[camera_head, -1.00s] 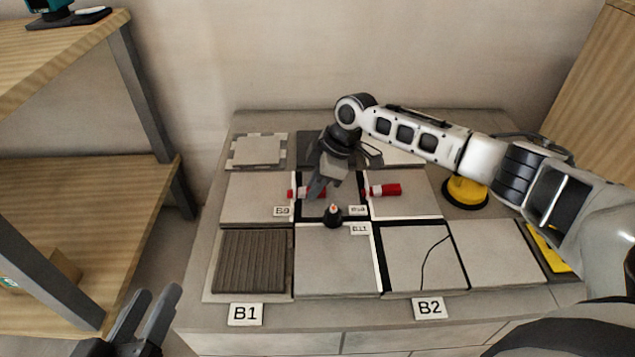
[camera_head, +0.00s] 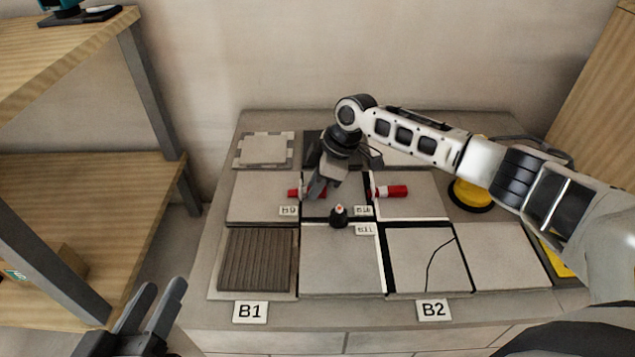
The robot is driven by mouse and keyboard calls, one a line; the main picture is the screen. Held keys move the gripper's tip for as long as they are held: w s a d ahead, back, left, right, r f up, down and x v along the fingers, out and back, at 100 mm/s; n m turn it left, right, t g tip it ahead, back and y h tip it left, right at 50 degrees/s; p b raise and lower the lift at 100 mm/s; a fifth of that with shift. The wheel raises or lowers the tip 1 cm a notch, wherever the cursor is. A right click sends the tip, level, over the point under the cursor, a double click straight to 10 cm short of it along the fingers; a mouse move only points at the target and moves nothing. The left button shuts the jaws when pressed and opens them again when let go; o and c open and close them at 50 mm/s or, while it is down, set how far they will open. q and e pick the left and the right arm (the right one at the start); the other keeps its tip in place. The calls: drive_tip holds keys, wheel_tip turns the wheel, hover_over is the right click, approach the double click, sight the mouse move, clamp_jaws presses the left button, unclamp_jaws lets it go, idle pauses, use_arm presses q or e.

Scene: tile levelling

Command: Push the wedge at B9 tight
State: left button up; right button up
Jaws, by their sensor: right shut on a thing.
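The red wedge at B9 (camera_head: 293,193) lies across the joint on the left side of the middle dark square, just above the B9 label (camera_head: 288,211). My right gripper (camera_head: 313,194) points down at it and is shut at its right part, hiding some of it. A black wedge or peg (camera_head: 338,214) stands by the B11 label (camera_head: 365,230). My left gripper (camera_head: 151,295) is open and empty at the lower left, off the table.
Light tiles (camera_head: 340,262) cover the table, with a ribbed dark tile (camera_head: 258,260) by B1 and a cracked tile (camera_head: 420,258) by B2. A yellow suction cup (camera_head: 471,194) stands at right. A wooden shelf (camera_head: 75,210) stands left.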

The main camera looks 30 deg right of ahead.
drive_tip(key=shift+a, duration=0.15)
drive_tip(key=o, duration=0.9)
drive_tip(key=shift+o, duration=0.2)
